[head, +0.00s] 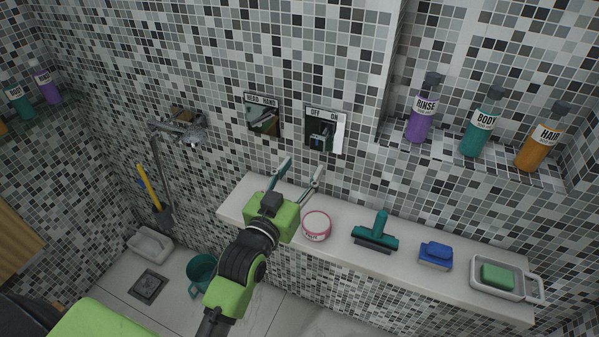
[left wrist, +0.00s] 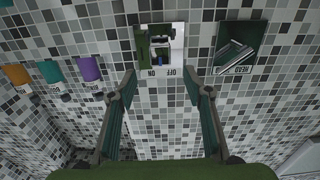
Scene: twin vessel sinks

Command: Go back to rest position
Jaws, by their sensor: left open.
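My left gripper (head: 301,172) is open and empty above the pale ledge (head: 340,232), its fingers pointing at the tiled wall. In the left wrist view my left gripper (left wrist: 160,82) shows both fingers spread apart with nothing between them. The OFF/ON switch plate (head: 325,131) is on the wall just beyond the fingertips, apart from them. The switch plate (left wrist: 161,50) sits ahead of the gap in the left wrist view. A second dark plate (head: 263,114) is to its left. My right gripper is not in view.
On the ledge stand a pink-rimmed tin (head: 316,225), a teal squeegee (head: 376,233), a blue brush (head: 435,255) and a tray (head: 526,290) with green soap. Bottles, including a purple one (head: 421,112), fill the right niche. A tap (head: 182,131) juts from the wall at left.

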